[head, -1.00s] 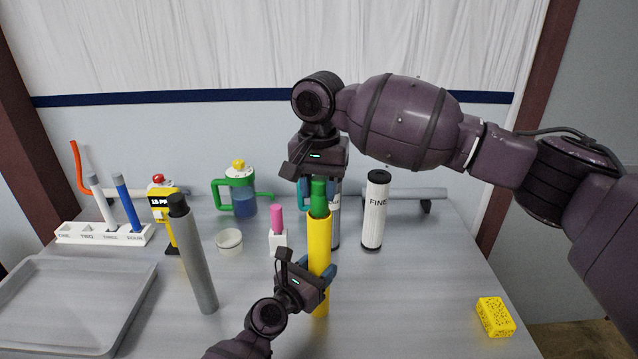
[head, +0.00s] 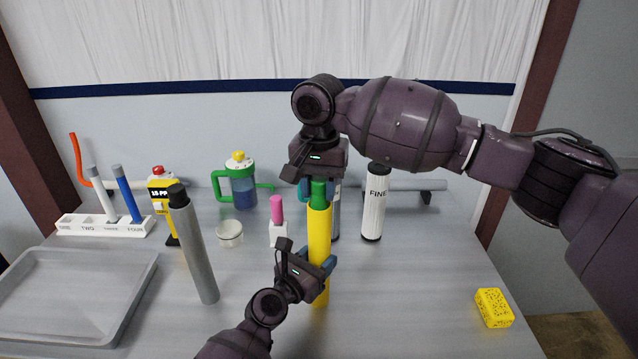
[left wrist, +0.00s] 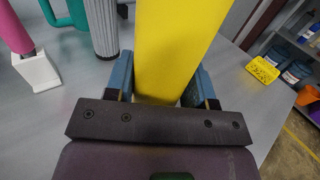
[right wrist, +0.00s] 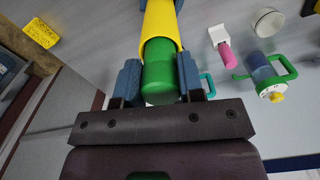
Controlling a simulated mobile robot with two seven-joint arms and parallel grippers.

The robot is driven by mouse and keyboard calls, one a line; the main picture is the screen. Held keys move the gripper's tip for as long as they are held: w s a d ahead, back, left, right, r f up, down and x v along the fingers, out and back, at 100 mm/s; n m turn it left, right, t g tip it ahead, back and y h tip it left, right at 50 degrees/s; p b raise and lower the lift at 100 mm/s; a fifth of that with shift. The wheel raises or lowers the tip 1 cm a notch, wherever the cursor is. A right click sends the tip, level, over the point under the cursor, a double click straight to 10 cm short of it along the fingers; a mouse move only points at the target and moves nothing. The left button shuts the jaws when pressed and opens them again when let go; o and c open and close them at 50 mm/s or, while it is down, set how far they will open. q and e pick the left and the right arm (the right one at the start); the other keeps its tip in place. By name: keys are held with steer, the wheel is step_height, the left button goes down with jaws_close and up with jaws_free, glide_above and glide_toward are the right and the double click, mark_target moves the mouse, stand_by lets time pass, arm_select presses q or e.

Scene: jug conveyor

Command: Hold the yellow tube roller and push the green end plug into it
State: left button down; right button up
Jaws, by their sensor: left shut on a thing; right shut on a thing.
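The yellow tube roller (head: 319,235) stands upright in the middle of the table. My left gripper (head: 318,268) is shut around its lower part; the left wrist view shows the yellow tube (left wrist: 175,45) between the blue fingers (left wrist: 160,85). The green end plug (head: 318,194) is at the tube's top end, in line with it. My right gripper (head: 318,184) is shut on the plug from above. In the right wrist view the green plug (right wrist: 159,75) reaches into the tube's mouth (right wrist: 161,30), with a good length of green outside. How deep it sits inside is hidden.
A grey roller (head: 196,255) stands left of the tube, and a white FINE roller (head: 374,205) stands behind right. A pink-handled tool (head: 277,222), white cup (head: 229,234) and jug (head: 243,190) are behind. A grey tray (head: 70,290) lies left; a yellow sponge (head: 494,308) lies right.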

mark_target(319, 180)
arm_select(q)
steer(key=shift+s+f, duration=0.1)
steer(key=shift+f, duration=0.25)
arm_select(e)
steer(key=shift+f, duration=0.95)
steer(key=o, duration=1)
step_height(319, 180, up, 12)
steer(key=shift+s, duration=0.1)
arm_select(q)
steer(key=c, duration=0.5)
jaws_free()
steer(key=shift+r, duration=0.1)
steer(key=shift+c, duration=0.2)
steer(key=shift+o, duration=0.7)
steer(key=shift+r, duration=0.15)
